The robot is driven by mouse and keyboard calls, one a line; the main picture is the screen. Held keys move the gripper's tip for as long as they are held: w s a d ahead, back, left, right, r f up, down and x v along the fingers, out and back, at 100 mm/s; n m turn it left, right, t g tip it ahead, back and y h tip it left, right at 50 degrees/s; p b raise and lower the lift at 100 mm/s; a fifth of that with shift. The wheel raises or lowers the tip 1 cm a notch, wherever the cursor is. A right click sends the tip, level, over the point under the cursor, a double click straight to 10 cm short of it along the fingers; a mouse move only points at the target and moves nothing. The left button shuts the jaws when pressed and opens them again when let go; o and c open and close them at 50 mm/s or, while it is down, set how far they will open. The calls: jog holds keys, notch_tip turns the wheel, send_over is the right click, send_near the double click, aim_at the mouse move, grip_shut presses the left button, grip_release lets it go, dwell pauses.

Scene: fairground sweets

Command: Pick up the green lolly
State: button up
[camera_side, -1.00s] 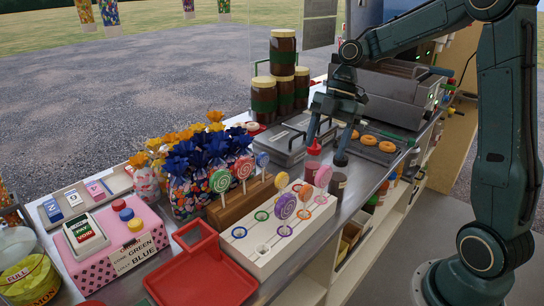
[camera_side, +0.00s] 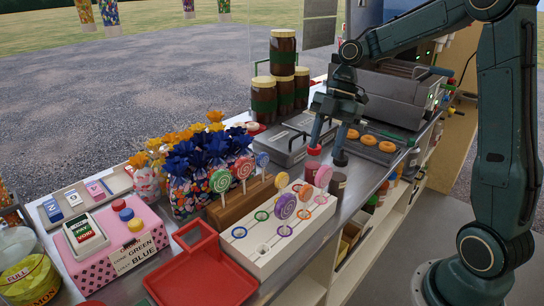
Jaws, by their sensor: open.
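The green lolly (camera_side: 221,181) is a green-and-white swirl disc on a stick, upright at the near end of a brown wooden block (camera_side: 238,203). A red-and-white lolly (camera_side: 245,167) and a blue one (camera_side: 262,160) stand behind it on the same block. My gripper (camera_side: 327,156) is open, fingers pointing down, well to the right of and behind the green lolly.
Blue-topped sweet bags (camera_side: 188,192) crowd behind the wooden block. An empty red tray (camera_side: 205,278) lies in front. Tall jars (camera_side: 283,62) stand at the back.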

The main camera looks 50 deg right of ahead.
jog(key=shift+w, duration=0.1)
jog(key=w+a, duration=0.5)
jog(key=w, duration=0.4)
send_over(220, 170)
jog(key=d, duration=0.2)
jog(key=shift+s+d+f, duration=0.1)
jog(key=shift+d+f, duration=0.1)
jog(key=shift+f, duration=0.4)
jog(key=shift+f, duration=0.1)
jog(key=shift+a+f, duration=0.2)
jog(key=shift+f, duration=0.25)
jog(key=shift+x, duration=3.2)
